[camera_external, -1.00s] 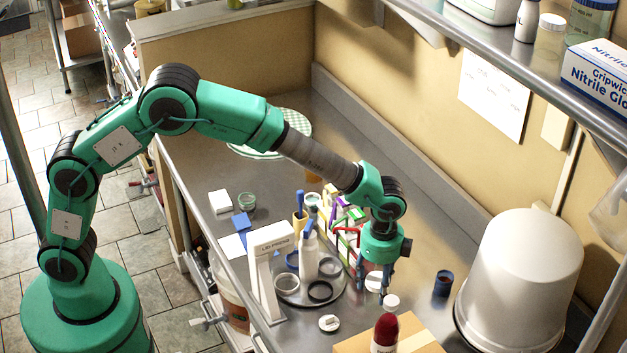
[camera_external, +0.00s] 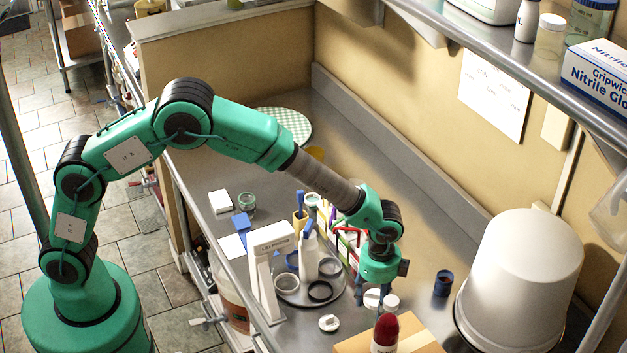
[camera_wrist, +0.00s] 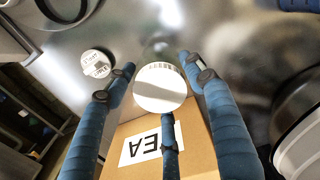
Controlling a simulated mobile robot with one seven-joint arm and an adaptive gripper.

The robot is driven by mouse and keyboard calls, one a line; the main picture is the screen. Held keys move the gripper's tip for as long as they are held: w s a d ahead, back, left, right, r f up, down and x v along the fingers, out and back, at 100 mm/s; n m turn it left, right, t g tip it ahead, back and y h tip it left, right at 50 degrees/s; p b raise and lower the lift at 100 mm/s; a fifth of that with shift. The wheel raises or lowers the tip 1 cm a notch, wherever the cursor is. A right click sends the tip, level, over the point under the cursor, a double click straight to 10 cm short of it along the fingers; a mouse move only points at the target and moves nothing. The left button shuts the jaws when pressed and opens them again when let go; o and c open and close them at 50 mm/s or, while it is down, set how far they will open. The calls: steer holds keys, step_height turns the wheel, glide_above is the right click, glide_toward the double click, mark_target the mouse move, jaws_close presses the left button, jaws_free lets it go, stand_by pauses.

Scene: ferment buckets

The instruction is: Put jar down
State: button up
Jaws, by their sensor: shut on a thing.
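The jar (camera_wrist: 160,88) shows in the wrist view as a round white lid with a clear, blurry body beyond it, held between my gripper's blue fingers (camera_wrist: 162,90). In the external view the white jar lid (camera_external: 371,299) is partly hidden by the fingers of my gripper (camera_external: 378,300), which points straight down over the steel counter, right of the round tray. The fingers are shut around the jar. Whether the jar's base touches the counter cannot be told.
A cardboard box (camera_wrist: 195,130) and a red bottle (camera_external: 385,335) stand close in front. A small white lidded item (camera_external: 329,323) lies left. The tray (camera_external: 300,300) holds rings and a white bottle.

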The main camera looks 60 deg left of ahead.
steer(key=shift+f, duration=1)
steer(key=o, duration=1.3)
steer(key=shift+f, duration=0.1)
step_height(320, 180, up, 12)
steer(key=shift+r+p, duration=0.15)
steer(key=shift+p, duration=0.5)
